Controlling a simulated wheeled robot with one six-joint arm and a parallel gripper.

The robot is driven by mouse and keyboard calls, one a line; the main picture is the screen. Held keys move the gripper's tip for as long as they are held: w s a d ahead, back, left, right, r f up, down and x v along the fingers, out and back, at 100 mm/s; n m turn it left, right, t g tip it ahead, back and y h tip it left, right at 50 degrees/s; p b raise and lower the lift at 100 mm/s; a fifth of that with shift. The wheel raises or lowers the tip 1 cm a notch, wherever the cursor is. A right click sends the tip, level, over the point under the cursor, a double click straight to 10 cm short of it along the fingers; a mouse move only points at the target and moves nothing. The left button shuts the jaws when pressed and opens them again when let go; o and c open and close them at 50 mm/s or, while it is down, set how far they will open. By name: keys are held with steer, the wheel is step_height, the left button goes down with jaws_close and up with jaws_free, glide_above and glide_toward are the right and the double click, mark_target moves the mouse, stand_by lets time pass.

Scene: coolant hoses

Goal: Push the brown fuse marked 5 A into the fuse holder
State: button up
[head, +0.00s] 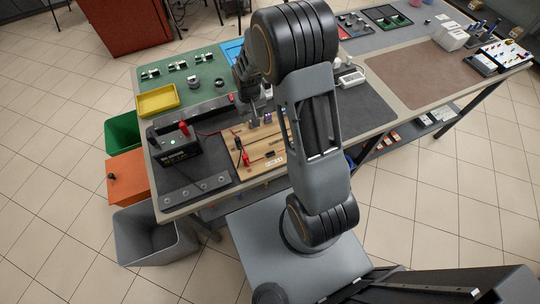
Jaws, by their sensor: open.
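My gripper (254,121) is small in the head view and points down over the back part of a light wooden board (273,145). Its jaws are open. I cannot tell whether anything stands between the fingertips. Small dark, red and bluish parts sit on the board, with a few wires. The brown fuse marked 5 A and the fuse holder cannot be told apart from these small parts at this size. My arm hides the board's right side.
A black battery box (174,147) with a red terminal stands left of the board. A yellow tray (158,101) and a green mat (190,73) lie behind it. A brown mat (420,72) at the right is mostly clear. Green, orange and grey bins stand left of the table.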

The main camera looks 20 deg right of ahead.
step_height(320, 180, down, 4)
steer(key=b, duration=0.2)
steer(key=shift+b, duration=0.3)
stand_by(1.1)
jaws_close()
stand_by(0.4)
steer(key=shift+r, duration=0.1)
steer(key=shift+r+p, duration=2.1)
steer(key=shift+r, duration=0.85)
